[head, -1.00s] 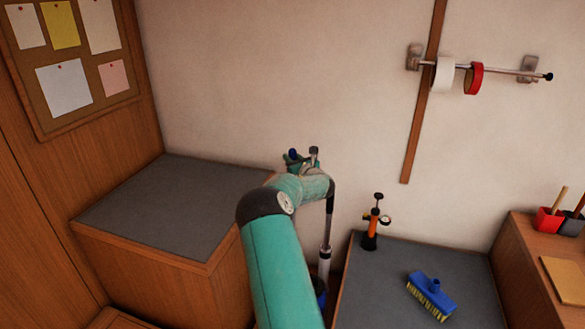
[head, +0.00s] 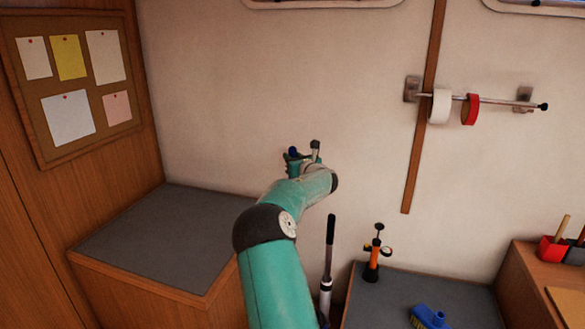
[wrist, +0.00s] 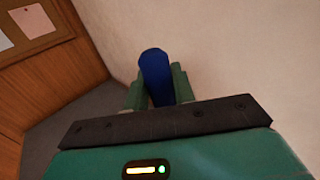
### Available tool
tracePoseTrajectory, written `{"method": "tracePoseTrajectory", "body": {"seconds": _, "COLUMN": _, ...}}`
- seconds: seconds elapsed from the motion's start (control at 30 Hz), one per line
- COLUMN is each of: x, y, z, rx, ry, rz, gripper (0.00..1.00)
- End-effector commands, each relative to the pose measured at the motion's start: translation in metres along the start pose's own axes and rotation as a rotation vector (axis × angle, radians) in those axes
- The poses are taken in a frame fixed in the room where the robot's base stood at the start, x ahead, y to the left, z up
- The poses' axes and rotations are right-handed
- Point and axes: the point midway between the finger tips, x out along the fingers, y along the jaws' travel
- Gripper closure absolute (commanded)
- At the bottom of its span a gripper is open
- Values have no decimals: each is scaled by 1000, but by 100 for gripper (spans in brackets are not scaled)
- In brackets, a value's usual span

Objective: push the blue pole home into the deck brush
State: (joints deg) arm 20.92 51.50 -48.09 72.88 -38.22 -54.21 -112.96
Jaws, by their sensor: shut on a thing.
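My gripper (head: 302,157) is raised in front of the pale wall in the head view, mostly behind my own arm. In the wrist view my gripper (wrist: 157,88) is shut on the blue pole (wrist: 155,68), with a green finger on each side of it. Only a short stretch of the pole shows; the rest is hidden. The deck brush (head: 430,317) has a blue body and yellow bristles. It lies on the grey-topped bench at the lower right, partly cut off by the frame's bottom edge, well apart from my gripper.
An orange pump (head: 373,256) stands on the right bench (head: 398,290). A black-handled upright tool (head: 329,255) stands beside my arm. A wall rail holds a white roll (head: 440,105) and a red roll (head: 470,109). The left bench (head: 165,238) is bare.

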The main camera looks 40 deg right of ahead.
Motion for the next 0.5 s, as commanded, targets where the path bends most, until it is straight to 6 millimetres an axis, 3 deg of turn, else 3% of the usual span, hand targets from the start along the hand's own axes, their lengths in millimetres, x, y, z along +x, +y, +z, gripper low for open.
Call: {"method": "tracePoseTrajectory", "body": {"seconds": 0.5, "x": 0, "y": 0, "z": 67, "rx": -2, "ry": -3, "rz": 0, "gripper": 100}}
